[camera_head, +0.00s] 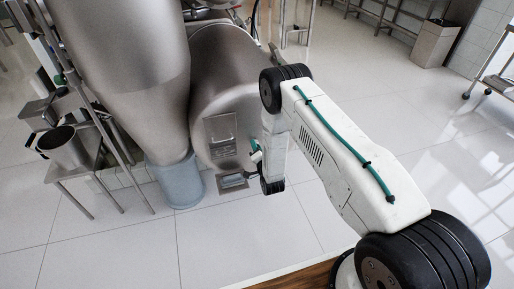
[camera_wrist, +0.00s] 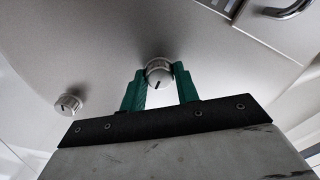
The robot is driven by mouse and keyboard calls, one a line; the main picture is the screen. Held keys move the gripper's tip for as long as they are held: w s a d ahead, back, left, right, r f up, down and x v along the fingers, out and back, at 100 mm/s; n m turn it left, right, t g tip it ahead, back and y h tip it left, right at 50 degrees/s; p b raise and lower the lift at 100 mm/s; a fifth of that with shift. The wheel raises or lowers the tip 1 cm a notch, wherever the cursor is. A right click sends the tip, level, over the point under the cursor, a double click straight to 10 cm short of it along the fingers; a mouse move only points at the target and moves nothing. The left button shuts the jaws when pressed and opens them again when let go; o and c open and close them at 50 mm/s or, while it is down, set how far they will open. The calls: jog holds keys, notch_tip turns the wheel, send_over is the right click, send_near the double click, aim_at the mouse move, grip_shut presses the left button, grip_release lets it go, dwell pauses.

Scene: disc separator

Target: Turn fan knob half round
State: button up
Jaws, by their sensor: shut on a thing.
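The knob (camera_wrist: 159,73) is a round silver dial with a dark pointer mark, on the grey metal face of the machine (camera_wrist: 200,40). In the wrist view my gripper (camera_wrist: 160,80) has its two green fingers on either side of the knob, shut on it. A second silver knob (camera_wrist: 68,104) with a dark mark sits on the same face to the left, apart from my gripper. Neither knob has a readable label, so I cannot tell which one is the fan knob by name. In the head view my arm hides the knobs.
The large steel machine drum (camera_head: 222,85) stands beside a big cone-shaped vessel (camera_head: 125,70). A blue-grey bin (camera_head: 175,182) stands under the cone. A metal pot (camera_head: 65,147) sits on a stand at left. The tiled floor (camera_head: 250,225) in front is clear.

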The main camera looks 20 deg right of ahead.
jog(key=shift+f, duration=0.1)
jog(key=o, duration=1)
jog(key=shift+c, duration=0.2)
jog(key=s, duration=0.8)
